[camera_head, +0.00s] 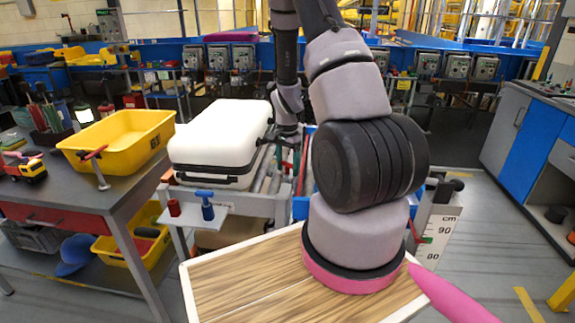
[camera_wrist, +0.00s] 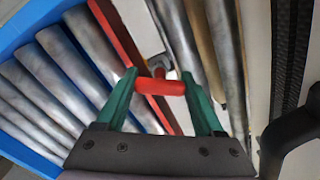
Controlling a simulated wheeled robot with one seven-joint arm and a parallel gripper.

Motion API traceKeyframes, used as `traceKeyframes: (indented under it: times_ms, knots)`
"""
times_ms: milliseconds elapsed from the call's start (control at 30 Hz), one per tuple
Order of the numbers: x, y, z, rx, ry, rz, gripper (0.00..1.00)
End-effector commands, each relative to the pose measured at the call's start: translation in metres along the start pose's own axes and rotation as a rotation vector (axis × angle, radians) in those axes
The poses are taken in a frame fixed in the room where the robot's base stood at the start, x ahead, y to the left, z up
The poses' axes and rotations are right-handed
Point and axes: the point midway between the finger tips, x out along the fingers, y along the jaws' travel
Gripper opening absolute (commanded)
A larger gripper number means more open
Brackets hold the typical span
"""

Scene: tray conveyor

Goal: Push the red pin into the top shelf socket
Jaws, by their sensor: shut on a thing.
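My gripper (camera_wrist: 160,82) has two green fingers in the wrist view, closed on the red pin (camera_wrist: 161,87). The pin's red crossbar spans between the fingertips, and its grey end is partly hidden behind the bar. The gripper is over the conveyor rollers. In the head view the gripper is small and mostly hidden by the machine and my arm. I cannot tell which part is the top shelf socket.
A white case (camera_head: 223,138) lies on the conveyor. A red rail (camera_wrist: 135,58) runs beside the rollers. At left, a grey table (camera_head: 130,192) holds a yellow bin (camera_head: 125,140) and a red-topped T-shaped piece (camera_head: 98,169).

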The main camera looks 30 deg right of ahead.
Motion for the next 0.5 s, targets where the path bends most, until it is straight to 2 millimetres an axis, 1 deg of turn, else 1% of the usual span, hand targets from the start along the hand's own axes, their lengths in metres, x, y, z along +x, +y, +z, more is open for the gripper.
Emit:
traceKeyframes:
  times_ms: [500]
  knots:
    - [0.013,0.0,0.0,0.001,0.0,0.0,0.14]
